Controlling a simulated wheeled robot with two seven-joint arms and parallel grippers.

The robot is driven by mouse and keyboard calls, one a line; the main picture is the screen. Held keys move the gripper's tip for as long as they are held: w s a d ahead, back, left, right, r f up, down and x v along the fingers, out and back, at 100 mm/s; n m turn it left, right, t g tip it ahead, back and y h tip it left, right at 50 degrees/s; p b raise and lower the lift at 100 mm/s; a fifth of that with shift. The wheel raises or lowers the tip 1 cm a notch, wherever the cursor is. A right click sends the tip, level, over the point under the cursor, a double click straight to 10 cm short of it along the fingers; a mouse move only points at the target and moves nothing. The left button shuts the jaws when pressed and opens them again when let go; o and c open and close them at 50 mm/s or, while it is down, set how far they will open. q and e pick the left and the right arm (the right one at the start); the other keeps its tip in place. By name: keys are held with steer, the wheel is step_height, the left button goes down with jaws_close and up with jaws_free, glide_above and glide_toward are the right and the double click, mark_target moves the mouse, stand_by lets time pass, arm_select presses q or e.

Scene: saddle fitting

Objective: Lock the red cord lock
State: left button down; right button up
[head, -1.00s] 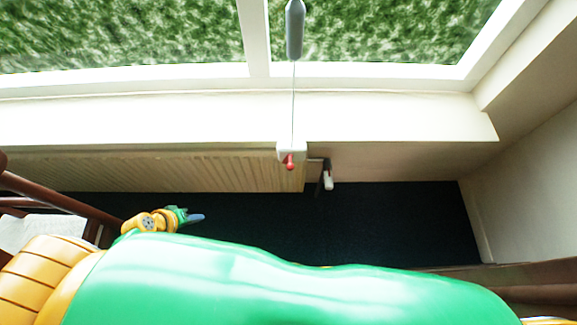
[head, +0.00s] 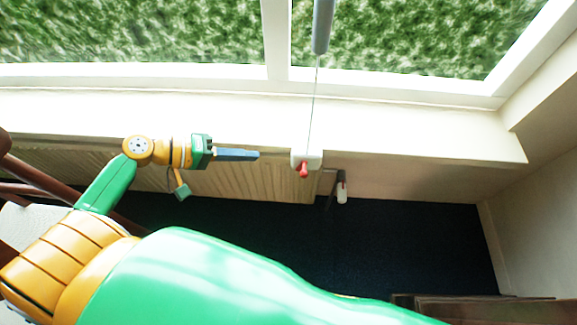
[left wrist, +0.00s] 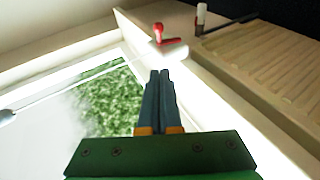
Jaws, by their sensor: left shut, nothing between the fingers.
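The red cord lock (head: 303,169) is a small red lever on a white block at the edge of the window sill. A thin cord runs from the block up to a grey handle (head: 322,25). My left gripper (head: 258,155) is shut and empty, just left of the white block and apart from it. In the left wrist view, the shut fingers (left wrist: 160,74) point toward the red lever (left wrist: 160,35), which shows beyond their tips. My right gripper is not in view.
A ribbed radiator (head: 240,180) lies below the sill (head: 200,112). A valve with a white knob (head: 342,192) is just right of the lock. A brown wooden chair part (head: 5,165) is at the left.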

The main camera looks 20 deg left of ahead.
arm_select(q)
glide_toward(303, 165)
steer(key=w+d, duration=0.1)
steer(key=w, duration=0.2)
steer(key=shift+s+d+f+p, duration=0.25)
steer(key=shift+d+f+p, duration=0.2)
steer(key=shift+d+f, duration=0.65)
steer(key=shift+s+d+f, duration=0.2)
steer(key=shift+d+f, duration=0.05)
steer(key=shift+d, duration=0.4)
